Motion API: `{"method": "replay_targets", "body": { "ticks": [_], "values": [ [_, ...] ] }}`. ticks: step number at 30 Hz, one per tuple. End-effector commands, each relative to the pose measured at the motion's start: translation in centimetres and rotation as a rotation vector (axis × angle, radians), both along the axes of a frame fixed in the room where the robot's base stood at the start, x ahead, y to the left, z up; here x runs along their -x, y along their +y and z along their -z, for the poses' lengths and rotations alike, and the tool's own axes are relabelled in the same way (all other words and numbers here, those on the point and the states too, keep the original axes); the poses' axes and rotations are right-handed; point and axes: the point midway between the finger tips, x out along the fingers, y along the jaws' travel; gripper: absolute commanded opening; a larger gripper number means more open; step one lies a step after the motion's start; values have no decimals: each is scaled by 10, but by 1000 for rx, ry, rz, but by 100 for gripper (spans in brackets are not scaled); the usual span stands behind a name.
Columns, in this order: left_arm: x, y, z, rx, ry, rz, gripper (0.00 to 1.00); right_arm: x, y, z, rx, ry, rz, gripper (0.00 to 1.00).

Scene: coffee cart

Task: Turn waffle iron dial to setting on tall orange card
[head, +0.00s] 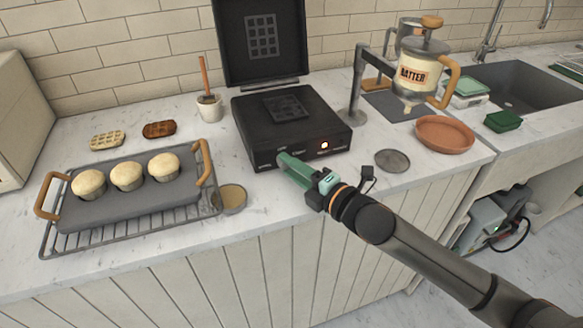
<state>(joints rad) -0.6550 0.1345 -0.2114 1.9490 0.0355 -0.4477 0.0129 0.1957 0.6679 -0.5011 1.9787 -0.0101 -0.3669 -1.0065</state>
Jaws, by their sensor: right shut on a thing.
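The black waffle iron (268,110) stands on the counter with its lid (262,38) raised and a grid plate showing. A small light glows on the right part of its front face. My right gripper (288,167) reaches in from the lower right, its green fingers against the iron's front face, left of the light. It is shut on the dial, which the fingers hide, so its setting cannot be read. I cannot make out a tall orange card. My left gripper is not in view.
A grey tray (130,208) with three muffins sits on a wire rack at left. Two waffles and a brush pot (210,107) lie behind. A batter dispenser (420,75), terracotta dish (444,134) and grey disc (392,160) are at right, before the sink (520,85).

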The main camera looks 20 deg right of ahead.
Motion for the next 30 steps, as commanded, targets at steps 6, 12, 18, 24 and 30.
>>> {"method": "replay_targets", "body": {
  "ticks": [6,12,18,24,30],
  "values": [
    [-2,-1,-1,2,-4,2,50,0,-1,1,-30,2,2,0],
    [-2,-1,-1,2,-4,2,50,0,-1,0,-32,2,2,0],
    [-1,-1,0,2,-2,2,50,0,-1,0,-32,2,2,39],
    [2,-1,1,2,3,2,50,0,0,0,-31,2,1,62],
    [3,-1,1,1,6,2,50,0,0,0,-30,1,1,66]
  ]
}}
